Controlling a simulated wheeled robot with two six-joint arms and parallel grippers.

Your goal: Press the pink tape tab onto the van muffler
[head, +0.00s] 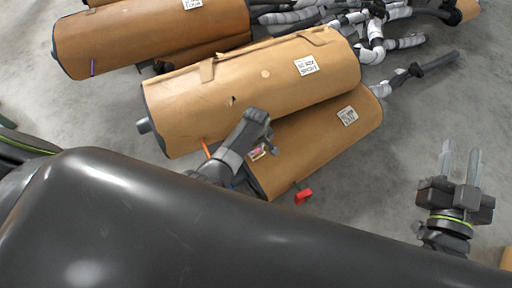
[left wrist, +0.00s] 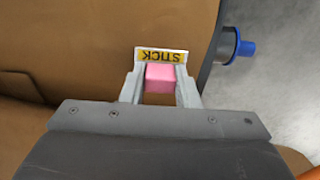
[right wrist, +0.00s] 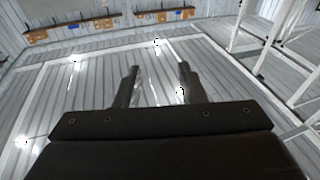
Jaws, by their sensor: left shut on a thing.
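My left gripper (head: 262,146) is shut on the pink tape tab (left wrist: 160,77). The tab is a small pink block with a yellow and white strip reading "STICK" at the fingertips; part of it also shows in the head view (head: 257,154). Brown-wrapped mufflers lie in the head view: a large one (head: 290,75) and a lower one (head: 315,150) partly behind my gripper. I cannot read their labels well enough to tell which is the van muffler. In the left wrist view the strip is over a brown wrapped surface (left wrist: 80,50); contact cannot be told. My right gripper (head: 460,160) is open and empty.
A red tag (head: 304,195) hangs at the lower muffler's edge, and an orange strip (head: 206,149) is on the large one. A blue-ended stub (left wrist: 240,47) shows in the left wrist view. Another wrapped muffler (head: 150,38) and pipes lie behind. Floor right is clear.

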